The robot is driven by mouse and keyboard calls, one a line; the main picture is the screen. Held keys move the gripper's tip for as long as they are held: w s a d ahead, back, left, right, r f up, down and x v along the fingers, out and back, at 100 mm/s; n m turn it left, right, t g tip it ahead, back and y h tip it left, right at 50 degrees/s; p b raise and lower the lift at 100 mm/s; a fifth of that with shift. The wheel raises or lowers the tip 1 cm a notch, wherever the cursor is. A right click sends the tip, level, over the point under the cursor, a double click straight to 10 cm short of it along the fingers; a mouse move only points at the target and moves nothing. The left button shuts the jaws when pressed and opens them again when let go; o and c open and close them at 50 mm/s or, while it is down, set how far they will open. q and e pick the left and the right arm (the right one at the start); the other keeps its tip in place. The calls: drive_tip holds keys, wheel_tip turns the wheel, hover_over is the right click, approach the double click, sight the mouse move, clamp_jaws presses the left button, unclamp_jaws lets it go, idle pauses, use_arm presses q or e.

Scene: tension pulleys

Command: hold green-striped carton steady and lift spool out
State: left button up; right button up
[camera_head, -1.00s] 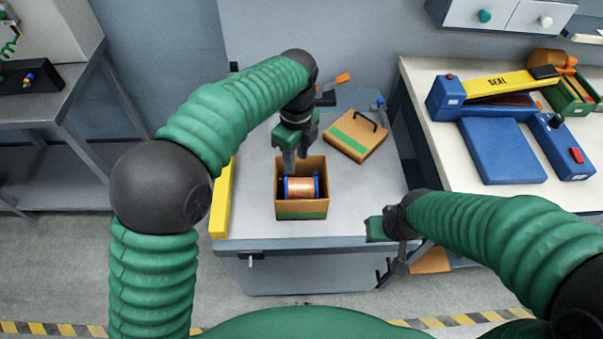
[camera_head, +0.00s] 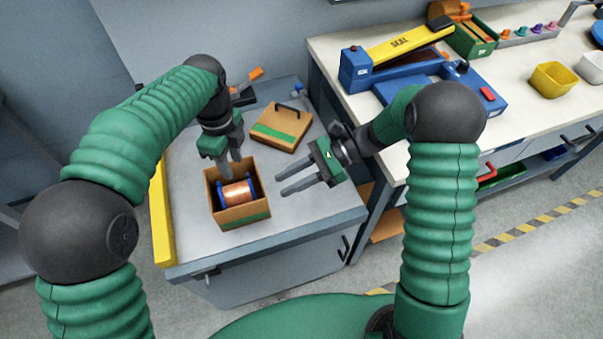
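The green-striped carton (camera_head: 243,214) stands open-topped on the grey table, with a green band low on its front wall. The spool (camera_head: 237,193), copper wire between blue flanges, lies inside it. My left gripper (camera_head: 230,173) points down at the carton's back rim; its two fingers are close together there. I cannot tell whether they are clamped on the wall. My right gripper (camera_head: 281,184) is open and empty, fingers pointing left, to the right of the carton and apart from it.
A brown lid-like panel (camera_head: 270,139) with a green stripe and dark handle lies behind the carton. A yellow bar (camera_head: 161,220) runs along the table's left edge. A blue and yellow sealer (camera_head: 400,50) and a yellow bin (camera_head: 551,80) are on the right bench. The table's front is clear.

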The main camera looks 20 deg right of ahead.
sight(240, 207)
drive_tip(key=x, duration=1.2)
drive_tip(key=shift+a+r, duration=0.1)
drive_tip(key=shift+a, duration=0.35)
drive_tip(key=shift+a+f, duration=0.25)
drive_tip(key=shift+a, duration=0.1)
drive_tip(key=shift+a, duration=0.2)
drive_tip(key=shift+c, duration=1.4)
clamp_jaws()
drive_tip(key=shift+d, duration=0.1)
